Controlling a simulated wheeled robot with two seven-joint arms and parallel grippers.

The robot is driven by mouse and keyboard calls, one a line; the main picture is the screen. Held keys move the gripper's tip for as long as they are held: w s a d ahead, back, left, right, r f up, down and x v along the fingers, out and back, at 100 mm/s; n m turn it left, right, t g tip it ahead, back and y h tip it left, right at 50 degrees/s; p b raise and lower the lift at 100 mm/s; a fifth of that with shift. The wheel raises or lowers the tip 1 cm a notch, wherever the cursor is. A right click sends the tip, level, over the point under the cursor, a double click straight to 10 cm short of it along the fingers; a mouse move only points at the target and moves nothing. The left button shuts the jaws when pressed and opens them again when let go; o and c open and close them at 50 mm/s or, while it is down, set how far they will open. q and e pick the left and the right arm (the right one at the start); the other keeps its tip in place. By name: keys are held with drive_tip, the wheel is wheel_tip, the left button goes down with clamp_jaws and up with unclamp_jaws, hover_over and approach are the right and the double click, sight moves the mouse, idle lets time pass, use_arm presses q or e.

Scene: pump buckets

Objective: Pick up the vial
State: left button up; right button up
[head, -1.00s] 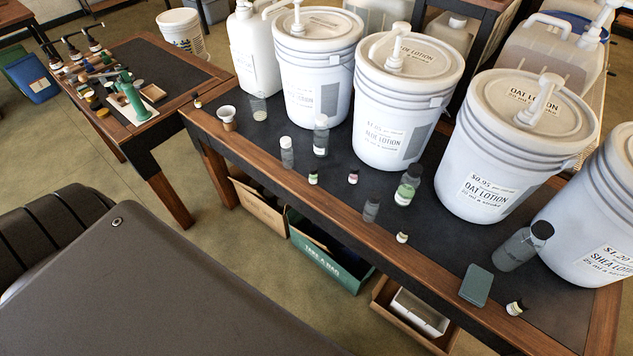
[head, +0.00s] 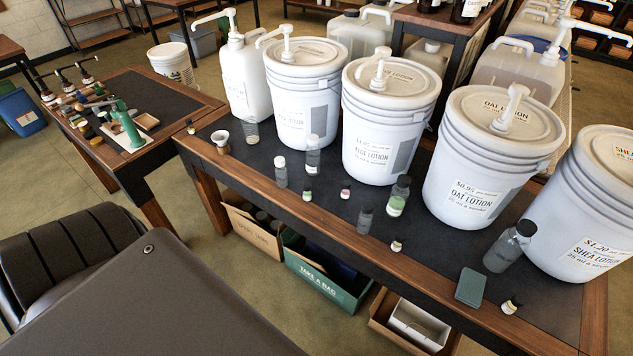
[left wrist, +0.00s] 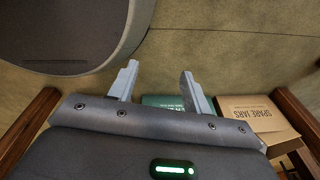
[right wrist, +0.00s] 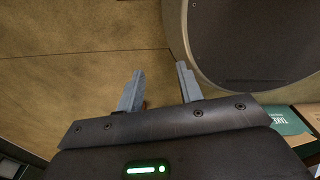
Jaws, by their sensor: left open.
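Several small vials and bottles stand on the dark tabletop in the head view; which one is the vial I cannot tell. Taller clear ones are a white-capped bottle (head: 281,172) and another bottle (head: 313,155). My left gripper (left wrist: 157,82) is open and empty, above the floor in the left wrist view. My right gripper (right wrist: 160,88) is also open and empty over the floor. Neither gripper shows in the head view.
Large white pump buckets (head: 385,145) line the back of the table (head: 290,215). Boxes (head: 325,275) sit beneath. A side table (head: 178,92) stands left.

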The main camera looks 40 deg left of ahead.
use_arm(q)
drive_tip(key=w+a+r+t+b, duration=0.2)
drive_tip(key=w+a+t+b, duration=0.1)
drive_tip(key=w, duration=1.1)
drive_tip(key=n+t+y+b, duration=0.55)
drive_tip(key=t+b, duration=0.25)
drive_tip(key=t, duration=0.5)
approach(306, 190)
drive_tip(key=x, duration=0.6)
drive_tip(key=shift+d+r, duration=0.1)
drive_tip(key=shift+r, duration=0.05)
drive_tip(key=shift+p+x, duration=0.55)
drive_tip(key=shift+x, duration=2)
drive_tip(key=shift+w+a+f, duration=0.2)
drive_tip(key=shift+a+f, duration=0.05)
drive_tip(key=shift+f, duration=0.05)
use_arm(e)
wheel_tip(306, 190, down, 10)
drive_tip(key=w, duration=0.1)
drive_tip(key=shift+w+a+f, duration=0.25)
drive_tip(key=shift+w, duration=0.1)
